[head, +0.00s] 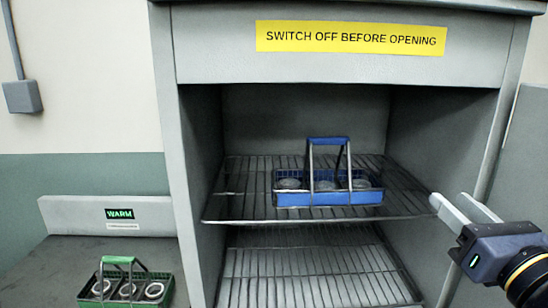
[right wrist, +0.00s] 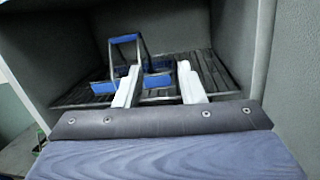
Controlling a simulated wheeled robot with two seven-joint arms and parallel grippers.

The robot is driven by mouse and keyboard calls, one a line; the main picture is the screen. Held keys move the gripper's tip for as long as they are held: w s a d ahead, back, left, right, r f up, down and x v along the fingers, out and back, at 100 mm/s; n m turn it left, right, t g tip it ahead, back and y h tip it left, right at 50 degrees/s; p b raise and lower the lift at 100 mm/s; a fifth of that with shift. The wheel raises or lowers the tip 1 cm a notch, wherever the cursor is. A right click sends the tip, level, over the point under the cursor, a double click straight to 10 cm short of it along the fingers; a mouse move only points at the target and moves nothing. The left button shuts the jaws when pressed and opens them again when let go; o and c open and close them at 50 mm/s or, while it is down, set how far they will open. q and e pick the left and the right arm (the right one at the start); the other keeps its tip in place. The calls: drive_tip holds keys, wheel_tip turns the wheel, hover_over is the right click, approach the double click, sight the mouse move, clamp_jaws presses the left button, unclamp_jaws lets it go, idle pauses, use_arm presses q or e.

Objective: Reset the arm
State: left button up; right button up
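My right gripper (head: 468,211) is open and empty at the right front edge of the cabinet opening. In the right wrist view its two pale fingers (right wrist: 160,88) are spread, with nothing between them that they touch. A blue carrier (head: 327,198) with an upright handle and several ring-shaped parts stands on the upper wire rack (head: 240,205) inside the cabinet. It also shows beyond the fingers in the right wrist view (right wrist: 124,40), apart from them. My left gripper is in neither view.
The grey cabinet (head: 330,70) is open at the front, with side walls close to my right arm. A lower wire rack (head: 310,280) is empty. A green carrier (head: 125,285) with rings stands on the bench at left, before a WARM sign (head: 119,214).

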drive_tip(key=s+d+f+m+g+h, duration=0.2)
drive_tip(key=f+m+g, duration=0.2)
drive_tip(key=f+m, duration=0.65)
drive_tip(key=s+d+f+m+g+h, duration=0.25)
drive_tip(key=f+m, duration=0.55)
drive_tip(key=m, duration=0.6)
drive_tip(key=s+a+f+m+g+y, duration=0.5)
drive_tip(key=s+a+f+m+g, duration=0.2)
drive_tip(key=s+a+f+m, duration=0.2)
wheel_tip(320, 180, down, 3)
drive_tip(key=m, duration=0.4)
drive_tip(key=shift+a+r+m, duration=0.15)
drive_tip(key=shift+a+m, duration=0.2)
drive_tip(key=shift+y, duration=0.25)
